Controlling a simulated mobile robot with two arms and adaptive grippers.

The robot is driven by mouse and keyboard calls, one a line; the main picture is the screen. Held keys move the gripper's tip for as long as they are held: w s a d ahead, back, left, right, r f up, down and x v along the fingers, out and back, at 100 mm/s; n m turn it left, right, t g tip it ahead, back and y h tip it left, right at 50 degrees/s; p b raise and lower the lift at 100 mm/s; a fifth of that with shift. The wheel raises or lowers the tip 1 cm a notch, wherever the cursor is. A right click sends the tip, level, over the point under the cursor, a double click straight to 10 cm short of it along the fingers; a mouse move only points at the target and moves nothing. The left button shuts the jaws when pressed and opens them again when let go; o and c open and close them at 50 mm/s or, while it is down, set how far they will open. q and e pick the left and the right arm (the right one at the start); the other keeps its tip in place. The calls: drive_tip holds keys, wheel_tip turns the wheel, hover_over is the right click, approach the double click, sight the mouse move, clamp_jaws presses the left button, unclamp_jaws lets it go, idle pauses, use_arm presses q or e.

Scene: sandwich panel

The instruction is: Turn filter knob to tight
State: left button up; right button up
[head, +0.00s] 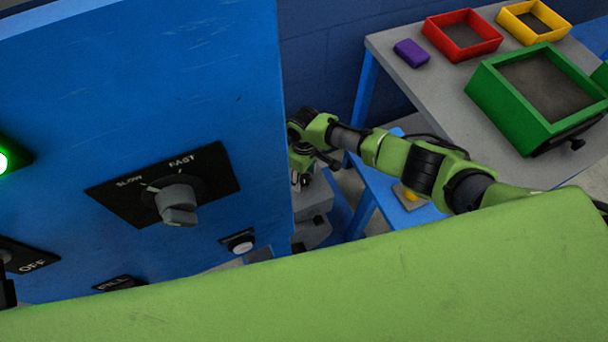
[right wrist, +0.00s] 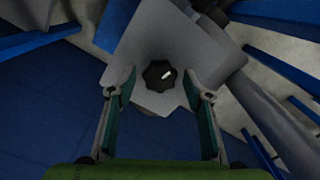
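The filter knob (right wrist: 159,75) is small, black and lobed, with a white mark on top, in the right wrist view. It sits on a grey housing (right wrist: 185,42). My right gripper (right wrist: 161,92) is open and empty, with one fingertip to each side of the knob in the picture. I cannot tell how far the fingers are from it in depth. In the head view my right gripper (head: 301,178) is small and partly hidden at the blue panel's right edge, and the filter knob cannot be made out. My left gripper does not show clearly.
The blue panel (head: 110,80) fills the left, with a SLOW/FAST knob (head: 177,203) and a white button (head: 242,245). A grey table (head: 420,85) at right bears red (head: 462,35), yellow (head: 533,22) and green (head: 540,90) trays and a purple block (head: 411,53).

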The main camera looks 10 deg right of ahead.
drive_tip(key=c, duration=0.7)
